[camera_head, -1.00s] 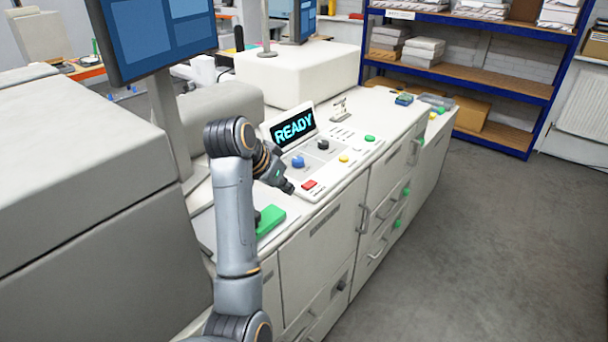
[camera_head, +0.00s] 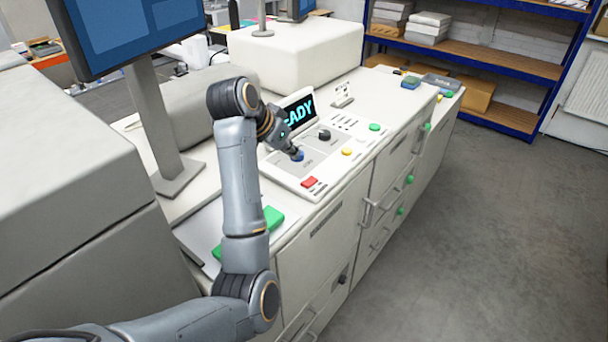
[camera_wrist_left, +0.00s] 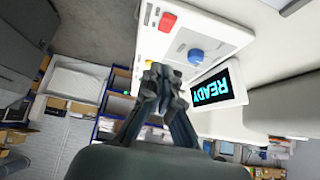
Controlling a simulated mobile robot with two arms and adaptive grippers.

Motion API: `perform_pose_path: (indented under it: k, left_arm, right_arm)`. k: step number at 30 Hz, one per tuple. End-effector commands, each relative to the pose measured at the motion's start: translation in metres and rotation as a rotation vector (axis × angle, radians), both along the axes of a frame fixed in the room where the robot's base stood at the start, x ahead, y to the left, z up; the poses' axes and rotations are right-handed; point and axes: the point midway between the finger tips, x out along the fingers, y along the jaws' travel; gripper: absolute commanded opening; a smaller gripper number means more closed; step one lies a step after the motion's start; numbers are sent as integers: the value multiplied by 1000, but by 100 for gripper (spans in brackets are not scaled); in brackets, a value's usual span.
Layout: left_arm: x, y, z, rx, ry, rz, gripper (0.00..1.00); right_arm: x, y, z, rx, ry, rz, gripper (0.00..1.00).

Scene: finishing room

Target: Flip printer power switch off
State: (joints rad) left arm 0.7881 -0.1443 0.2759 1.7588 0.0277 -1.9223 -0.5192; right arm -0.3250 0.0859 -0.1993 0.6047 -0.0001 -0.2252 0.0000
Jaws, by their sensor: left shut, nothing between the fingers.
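The printer's control panel (camera_head: 335,160) lies on the white cabinet. It carries a blue knob (camera_head: 300,157), a black knob (camera_head: 324,135), a red button (camera_head: 310,182), yellow and green buttons, and a lit display (camera_head: 300,112). The display reads READY in the left wrist view (camera_wrist_left: 211,88). I cannot tell which control is the power switch. My left gripper (camera_head: 295,153) is shut and empty, at the blue knob and partly covering it. In the left wrist view its fingertips (camera_wrist_left: 160,78) show beside the blue knob (camera_wrist_left: 196,56); contact is unclear. My right gripper is out of view.
A monitor (camera_head: 130,30) on a stand rises at the left. A white box-shaped housing (camera_head: 300,52) stands behind the panel. A small metal fixture (camera_head: 343,95) sits beyond the display. Drawer handles stick out of the cabinet front. The floor (camera_head: 480,230) at right is clear.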

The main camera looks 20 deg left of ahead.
Motion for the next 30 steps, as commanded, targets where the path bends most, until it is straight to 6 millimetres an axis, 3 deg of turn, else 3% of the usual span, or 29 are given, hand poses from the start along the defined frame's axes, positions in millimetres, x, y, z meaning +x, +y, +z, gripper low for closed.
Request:
perform_pose_path:
  k: [10, 13, 19, 30]
  left_arm:
    - [40, -16, -55, -2, 8, -2, 0]
    - [50, -20, -71, -1, 7, -2, 0]
    - [45, -17, -98, 0, 4, -1, 0]
    - [45, -17, -109, 0, 1, -1, 0]
  right_arm:
    - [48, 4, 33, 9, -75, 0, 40]
    - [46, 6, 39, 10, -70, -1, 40]
    - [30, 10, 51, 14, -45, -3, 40]
    - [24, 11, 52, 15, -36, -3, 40]
